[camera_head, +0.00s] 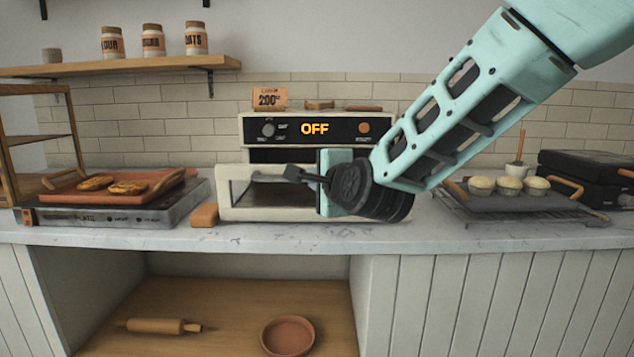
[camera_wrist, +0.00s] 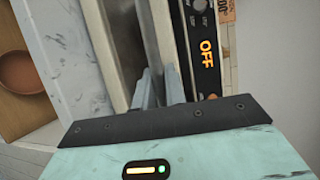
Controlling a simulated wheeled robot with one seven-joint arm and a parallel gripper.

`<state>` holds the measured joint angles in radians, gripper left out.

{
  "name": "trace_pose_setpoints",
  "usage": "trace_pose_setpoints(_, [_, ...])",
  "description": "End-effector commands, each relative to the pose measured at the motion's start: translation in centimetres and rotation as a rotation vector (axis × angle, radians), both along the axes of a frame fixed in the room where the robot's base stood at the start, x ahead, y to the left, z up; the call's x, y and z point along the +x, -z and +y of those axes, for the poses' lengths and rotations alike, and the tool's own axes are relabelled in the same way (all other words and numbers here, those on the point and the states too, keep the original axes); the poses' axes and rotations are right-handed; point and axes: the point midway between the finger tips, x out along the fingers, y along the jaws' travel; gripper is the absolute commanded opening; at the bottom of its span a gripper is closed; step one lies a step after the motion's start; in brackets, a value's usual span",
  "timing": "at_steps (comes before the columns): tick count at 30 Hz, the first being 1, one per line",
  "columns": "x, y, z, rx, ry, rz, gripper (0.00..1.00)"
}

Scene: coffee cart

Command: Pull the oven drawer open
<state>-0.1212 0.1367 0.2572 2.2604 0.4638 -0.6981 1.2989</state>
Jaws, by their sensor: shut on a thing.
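The oven (camera_head: 345,127) is a cream box with a black panel reading "OFF", standing on the counter. Its drawer (camera_head: 236,192) is the cream-framed lower part, and a dark gap shows between it and the panel. My gripper (camera_head: 296,173) reaches in from the right at the drawer's upper part. My wrist hides the drawer's right part in the head view.
A hotplate (camera_head: 115,215) with a tray of pastries stands left, with a small orange block (camera_head: 204,215) between it and the oven. A dark tray with muffins (camera_head: 525,200) stands right. The counter's front strip (camera_head: 250,238) is clear. A bowl (camera_head: 288,336) sits below.

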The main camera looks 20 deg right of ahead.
Motion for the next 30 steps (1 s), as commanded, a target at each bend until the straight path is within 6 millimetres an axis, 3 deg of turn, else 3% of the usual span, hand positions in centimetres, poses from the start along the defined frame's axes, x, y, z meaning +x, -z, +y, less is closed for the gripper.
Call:
trace_pose_setpoints(17, [-0.99,0.07,0.29,0.000,0.001,0.003,0.00])
trace_pose_setpoints(18, [-0.99,0.07,0.29,0.000,0.001,0.003,0.24])
trace_pose_setpoints(19, [-0.98,0.07,0.29,0.000,0.001,0.002,0.32])
trace_pose_setpoints(30, [-1.35,-0.09,0.29,0.000,0.000,0.001,0.34])
